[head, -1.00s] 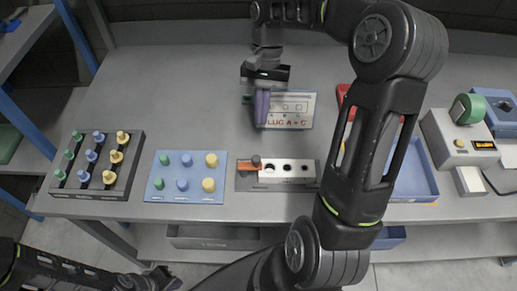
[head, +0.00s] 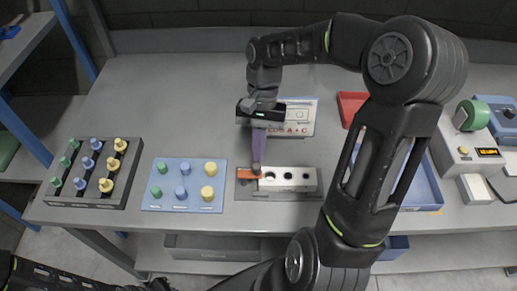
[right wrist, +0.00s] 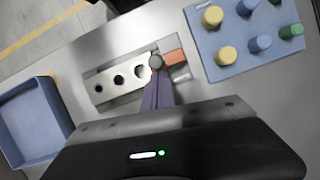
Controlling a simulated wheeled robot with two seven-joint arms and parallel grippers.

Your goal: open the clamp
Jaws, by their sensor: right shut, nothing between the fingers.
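The clamp is a white block (head: 290,179) with a row of dark round holes, set on a grey plate (head: 243,191). An orange lever (head: 246,176) lies at the block's left end. In the right wrist view, the lever (right wrist: 175,57) sits beside a dark round knob (right wrist: 155,61), with the holed block (right wrist: 122,79) on its other side. My right gripper (head: 256,168) is shut and empty, its purple fingers pointing down at the knob. Its fingertips (right wrist: 156,78) look close against the knob; I cannot tell whether they touch.
A blue board (head: 184,201) with coloured pegs stands left of the clamp, and a dark peg rack (head: 124,190) farther left. A labelled card (head: 301,119) lies behind my right gripper. A blue tray (head: 428,190) and a red tray (head: 352,105) are to the right.

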